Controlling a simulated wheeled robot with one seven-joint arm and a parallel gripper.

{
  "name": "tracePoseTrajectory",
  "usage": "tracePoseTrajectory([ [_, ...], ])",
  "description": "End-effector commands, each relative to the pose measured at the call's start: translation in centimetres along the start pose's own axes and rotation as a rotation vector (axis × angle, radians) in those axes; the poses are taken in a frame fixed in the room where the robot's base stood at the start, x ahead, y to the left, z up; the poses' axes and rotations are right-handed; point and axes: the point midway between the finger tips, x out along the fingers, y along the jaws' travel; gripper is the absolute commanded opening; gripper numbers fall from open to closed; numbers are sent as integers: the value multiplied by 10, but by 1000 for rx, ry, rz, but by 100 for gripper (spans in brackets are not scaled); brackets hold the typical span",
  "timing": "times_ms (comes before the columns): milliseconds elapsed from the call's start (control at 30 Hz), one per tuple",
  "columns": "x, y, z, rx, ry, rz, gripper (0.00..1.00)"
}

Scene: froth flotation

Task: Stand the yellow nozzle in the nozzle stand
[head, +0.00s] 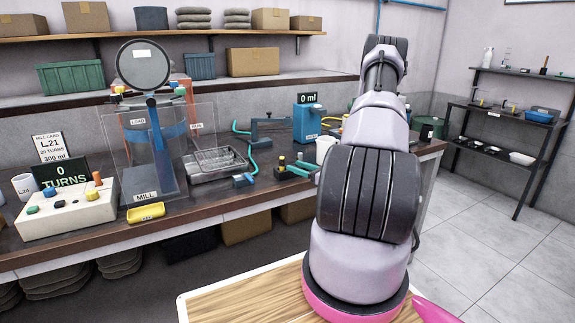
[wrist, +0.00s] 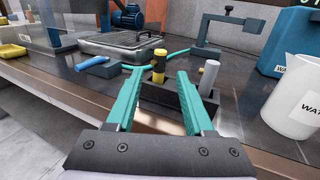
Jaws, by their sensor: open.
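The yellow nozzle (wrist: 159,61), yellow with a dark band, is upright at the left end of the dark nozzle stand (wrist: 180,106) in the wrist view. It looks to be in the stand, but its lower end is partly hidden, so I cannot tell how deep it sits. A grey nozzle (wrist: 208,77) stands at the stand's right end. My gripper (wrist: 157,73) is open, its teal fingers on either side of the yellow nozzle with gaps visible. In the head view the yellow nozzle (head: 282,160) shows small, left of my arm.
A white beaker (wrist: 296,97) stands right of the stand, with a blue box (wrist: 287,40) behind it. A metal tray (wrist: 120,43) and a blue-ended teal hose (wrist: 97,62) lie to the left. A clamp-like frame (wrist: 222,35) stands behind. The mill (head: 152,140) is farther left.

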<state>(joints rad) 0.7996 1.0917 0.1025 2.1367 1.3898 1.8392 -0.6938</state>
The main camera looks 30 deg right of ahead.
Motion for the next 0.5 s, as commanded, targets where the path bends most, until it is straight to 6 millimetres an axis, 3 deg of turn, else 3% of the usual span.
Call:
tracePoseTrajectory([
  [167,-8,5,9,-15,-1,27,53],
  [267,3,22,35,-65,2,121,53],
  [367,18,57,78,-158,14,282,53],
  [500,26,120,137,-328,58,543,53],
])
